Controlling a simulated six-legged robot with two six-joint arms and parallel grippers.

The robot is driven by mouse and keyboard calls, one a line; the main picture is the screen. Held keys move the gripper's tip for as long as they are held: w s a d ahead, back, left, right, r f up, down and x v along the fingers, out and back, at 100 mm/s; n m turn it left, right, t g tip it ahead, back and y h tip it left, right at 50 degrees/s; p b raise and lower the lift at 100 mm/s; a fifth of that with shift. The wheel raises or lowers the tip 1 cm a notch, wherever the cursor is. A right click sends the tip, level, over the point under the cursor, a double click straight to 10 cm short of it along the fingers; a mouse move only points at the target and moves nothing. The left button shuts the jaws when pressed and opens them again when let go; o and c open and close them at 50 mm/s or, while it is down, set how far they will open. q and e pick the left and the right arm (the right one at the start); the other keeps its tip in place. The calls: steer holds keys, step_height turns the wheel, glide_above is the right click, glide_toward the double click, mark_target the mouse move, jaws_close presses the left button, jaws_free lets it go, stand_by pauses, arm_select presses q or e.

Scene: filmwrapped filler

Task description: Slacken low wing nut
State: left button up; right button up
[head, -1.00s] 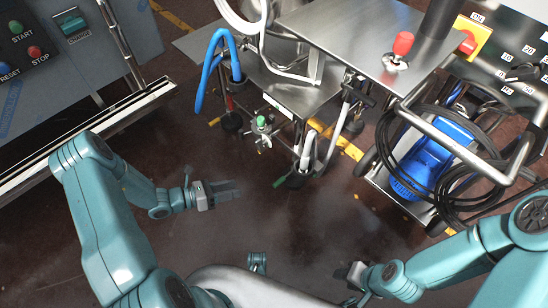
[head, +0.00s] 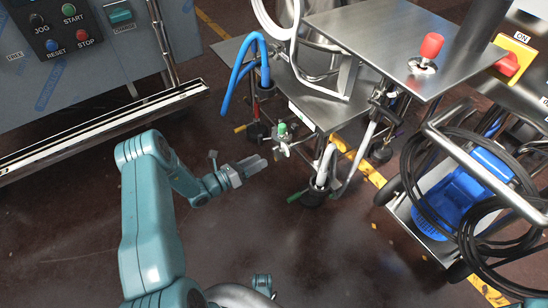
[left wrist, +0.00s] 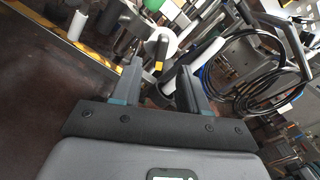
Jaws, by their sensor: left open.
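A small metal fitting with a green cap (head: 282,138) hangs low by the corner of the steel table. Small metal lugs stick out below the cap; which of them is the low wing nut is too small to tell. My left gripper (head: 259,163) is open and empty, just left of the fitting and slightly lower in the picture, apparently apart from it. In the left wrist view its two fingers (left wrist: 158,82) are spread, with a black and white rod-like part beyond them. A green part shows at the top edge there.
The steel table (head: 330,100) overhangs the fitting. A blue hose (head: 232,85) hangs to its left. A white pipe in a black foot (head: 318,190) stands right of the fitting. A cart with black cable and a blue unit (head: 450,200) is at right.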

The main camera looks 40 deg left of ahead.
mark_target(274, 154)
arm_select(q)
steer(key=b+x, duration=0.1)
steer(key=x, duration=0.5)
steer(key=shift+w+d, duration=0.2)
jaws_close()
